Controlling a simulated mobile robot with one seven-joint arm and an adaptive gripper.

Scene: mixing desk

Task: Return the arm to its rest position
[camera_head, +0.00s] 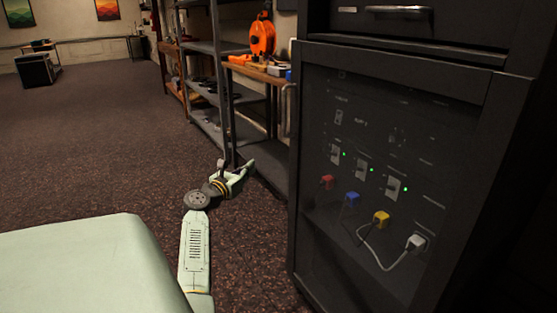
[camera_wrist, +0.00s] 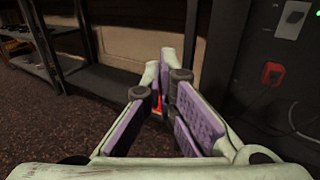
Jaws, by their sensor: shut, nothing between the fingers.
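My gripper (camera_head: 246,166) shows in the head view at the end of my pale green arm, low over the carpet, between the shelving and the dark rack cabinet. In the wrist view my gripper (camera_wrist: 165,75) has its purple-padded fingers brought together at the tips, with nothing held between them. A small red spot shows through the gap behind the tips; I cannot tell what it is. My arm reaches forward from my body, with its elbow bent.
The rack cabinet (camera_head: 312,140) stands close at right, with switches, green lights and red, blue, yellow and white plugs. Open carpet (camera_head: 95,140) lies at left.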

